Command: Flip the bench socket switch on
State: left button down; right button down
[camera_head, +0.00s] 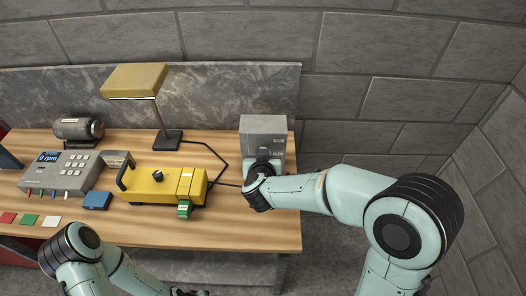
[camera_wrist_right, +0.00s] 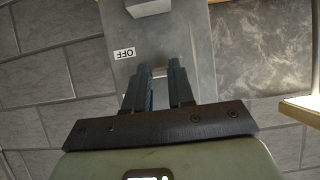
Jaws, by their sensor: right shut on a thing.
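The bench socket is a grey box (camera_head: 263,126) at the right rear of the bench. It fills the top middle of the right wrist view (camera_wrist_right: 190,45), with an upside-down OFF label (camera_wrist_right: 124,54). My right gripper (camera_head: 262,165) is at the box's front. In the right wrist view its dark fingers (camera_wrist_right: 161,72) reach to the box face and are shut with a narrow gap between them, on what seems to be the switch lever. The fingers hide most of the lever. My left arm is at the bottom left of the head view; its gripper is not clearly visible.
A yellow lamp (camera_head: 136,79), a yellow device (camera_head: 155,186), a grey meter (camera_head: 62,172), a motor (camera_head: 78,129) and a blue block (camera_head: 97,200) stand on the wooden bench (camera_head: 235,233). A black cable runs toward the socket. The bench's front right is clear.

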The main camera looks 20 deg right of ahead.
jog(key=shift+w+r+g+y, duration=0.25)
jog(key=shift+r+g, duration=0.2)
jog(key=shift+g, duration=0.55)
jog(key=shift+w+r+g+y, duration=0.1)
jog(key=shift+r+g+y, duration=0.3)
jog(key=shift+g, duration=0.6)
jog(key=c, duration=1)
grip_release()
jog(key=shift+o, duration=0.2)
jog(key=v, duration=1.3)
jog(key=shift+r, duration=0.25)
